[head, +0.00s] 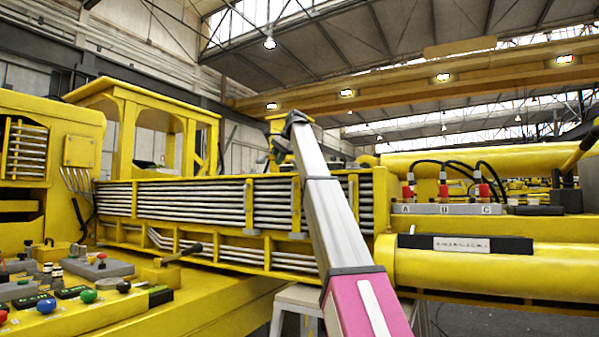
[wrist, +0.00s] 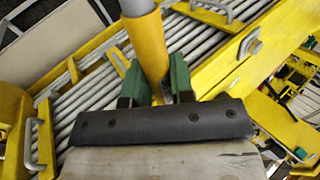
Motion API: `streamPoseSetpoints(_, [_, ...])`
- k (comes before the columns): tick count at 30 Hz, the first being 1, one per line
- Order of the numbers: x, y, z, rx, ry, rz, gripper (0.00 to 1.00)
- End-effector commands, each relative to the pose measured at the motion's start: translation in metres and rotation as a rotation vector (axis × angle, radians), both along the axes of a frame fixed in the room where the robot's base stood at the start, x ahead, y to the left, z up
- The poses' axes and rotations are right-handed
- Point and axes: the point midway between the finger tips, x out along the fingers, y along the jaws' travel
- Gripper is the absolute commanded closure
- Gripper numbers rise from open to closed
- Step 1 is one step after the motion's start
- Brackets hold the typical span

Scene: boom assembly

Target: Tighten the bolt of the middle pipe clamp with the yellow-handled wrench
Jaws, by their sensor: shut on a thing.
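In the wrist view my gripper (wrist: 156,84) has its green fingers on both sides of the yellow handle of the wrench (wrist: 150,48). A pale grey shank continues out of the top of the picture, so the wrench's head is not visible. In the head view my gripper (head: 277,150) is small, beyond the far end of my arm and above the pipe bundle. Yellow upright clamps cross the grey pipes: one at left (head: 249,204), one in the middle (head: 296,205) close beside my arm, and one at right (head: 353,196). I cannot make out their bolts.
Grey pipes (head: 170,200) run along the yellow boom frame. A control panel with coloured knobs (head: 88,296) is at lower left. A block marked A, B, C (head: 446,209) with red fittings and black hoses is at right. A pale stool (head: 298,296) stands below my arm.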

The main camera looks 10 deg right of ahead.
Motion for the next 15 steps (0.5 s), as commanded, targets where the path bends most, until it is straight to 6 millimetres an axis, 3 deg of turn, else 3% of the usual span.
streamPoseSetpoints(15, [0.0042, 0.0038, 0.0005, -0.001, 0.000, -0.035, 1.00])
